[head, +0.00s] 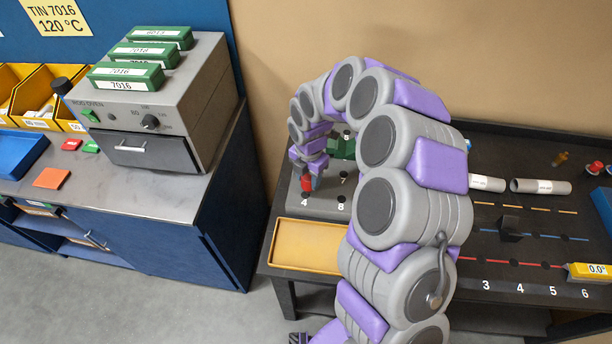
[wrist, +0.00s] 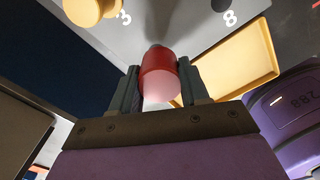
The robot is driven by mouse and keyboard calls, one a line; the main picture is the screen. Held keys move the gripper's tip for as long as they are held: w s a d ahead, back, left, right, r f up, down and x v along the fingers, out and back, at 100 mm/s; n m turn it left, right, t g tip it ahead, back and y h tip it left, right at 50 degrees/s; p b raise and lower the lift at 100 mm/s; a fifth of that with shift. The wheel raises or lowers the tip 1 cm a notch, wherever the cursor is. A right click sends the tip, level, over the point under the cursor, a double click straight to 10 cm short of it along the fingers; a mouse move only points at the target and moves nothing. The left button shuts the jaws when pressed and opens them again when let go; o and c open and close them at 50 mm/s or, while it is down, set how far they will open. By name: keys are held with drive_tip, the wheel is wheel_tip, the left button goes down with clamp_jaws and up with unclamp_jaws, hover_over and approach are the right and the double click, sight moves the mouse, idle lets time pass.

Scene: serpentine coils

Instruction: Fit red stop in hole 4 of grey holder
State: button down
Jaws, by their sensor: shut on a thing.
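My gripper (head: 308,178) is shut on the red stop (head: 307,185), at the front left of the grey holder (head: 325,206). In the wrist view the red stop (wrist: 158,72) sits between the two dark fingers (wrist: 160,88). Its far end points at the holder face (wrist: 180,22), by a dark shadow. In the head view the stop is just above the label 4. Hole 4 is hidden behind the stop, and I cannot tell whether the stop has entered it. Hole 8 (wrist: 220,5) is open and dark beside its label.
A yellow stop (wrist: 92,10) stands by label 3. A green piece (head: 342,148) is at the holder's back. A yellow tray (head: 306,246) lies in front of the holder. The oven (head: 150,105) stands on the left bench. My arm hides part of the dark table.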

sight(308, 185)
drive_tip(key=shift+a+f+p, duration=0.1)
drive_tip(key=shift+a+p, duration=0.2)
drive_tip(key=shift+a, duration=0.65)
drive_tip(key=shift+d, duration=0.5)
drive_tip(key=shift+d+f, duration=0.15)
drive_tip(key=shift+d, duration=0.2)
drive_tip(key=shift+a+f, duration=0.4)
drive_tip(key=shift+f, duration=0.25)
drive_tip(key=shift+s+d+f+p, duration=0.15)
drive_tip(key=shift+d+f+p, duration=0.15)
drive_tip(key=shift+d+f, duration=0.15)
drive_tip(key=shift+a+f, duration=0.15)
drive_tip(key=shift+f, duration=0.1)
drive_tip(key=shift+f, duration=0.1)
drive_tip(key=shift+f, duration=0.1)
